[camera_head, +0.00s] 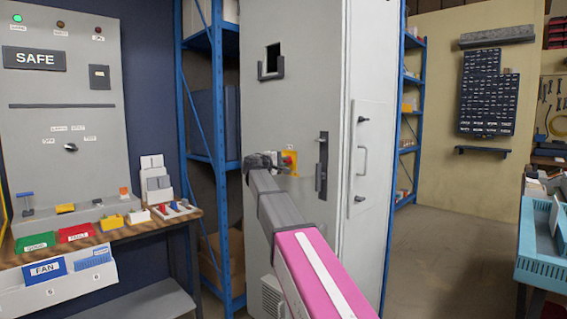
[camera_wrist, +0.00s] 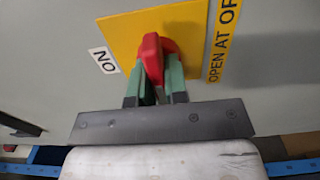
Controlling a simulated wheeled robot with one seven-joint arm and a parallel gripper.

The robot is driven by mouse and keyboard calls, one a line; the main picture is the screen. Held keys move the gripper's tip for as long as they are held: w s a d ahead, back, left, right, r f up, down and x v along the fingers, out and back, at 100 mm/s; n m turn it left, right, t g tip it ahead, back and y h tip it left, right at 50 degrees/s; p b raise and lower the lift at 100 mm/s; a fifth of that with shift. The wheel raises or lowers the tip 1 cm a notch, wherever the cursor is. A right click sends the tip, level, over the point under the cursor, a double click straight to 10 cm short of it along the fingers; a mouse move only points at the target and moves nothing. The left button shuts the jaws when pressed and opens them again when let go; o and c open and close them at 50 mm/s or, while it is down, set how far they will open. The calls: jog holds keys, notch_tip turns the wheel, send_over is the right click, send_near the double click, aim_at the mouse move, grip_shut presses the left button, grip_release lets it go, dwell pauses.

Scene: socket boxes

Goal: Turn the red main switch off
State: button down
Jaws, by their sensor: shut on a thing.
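The red main switch (camera_wrist: 152,56) sits on a yellow plate (camera_wrist: 122,38) on the grey cabinet door. In the wrist view its handle stands between the two green fingertips of my gripper (camera_wrist: 155,84), which is shut on it. A white "ON" label (camera_wrist: 104,60) is at the left of the plate. In the head view the yellow plate (camera_head: 290,157) shows just right of my gripper (camera_head: 277,160), which hides most of the switch.
The tall grey cabinet (camera_head: 300,110) has a black door handle (camera_head: 322,165) right of the switch. Blue shelving (camera_head: 217,130) stands at its left. A workbench (camera_head: 120,238) with coloured bins is further left. The floor at the right (camera_head: 440,240) is clear.

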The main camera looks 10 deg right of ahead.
jog(key=c, duration=1.1)
grip_release()
jog(key=shift+c, duration=0.2)
jog(key=v, duration=1.1)
jog(key=s+d+f+m+g+y, duration=0.1)
jog(key=s+d+f+g+y, duration=0.15)
jog(key=f, duration=0.75)
jog(key=s+d+f+g+y, duration=0.1)
jog(key=s+d+f+y, duration=0.2)
jog(key=f, duration=0.8)
jog(key=s+d+f+m+g+y, duration=0.1)
jog(key=s+d+f+g, duration=0.2)
jog(key=f, duration=0.7)
jog(key=s+f+m+g+y, duration=0.4)
jog(key=s+f+y, duration=0.4)
jog(key=s+f, duration=1.5)
jog(key=shift+d+f+m, duration=0.35)
jog(key=shift+m, duration=0.35)
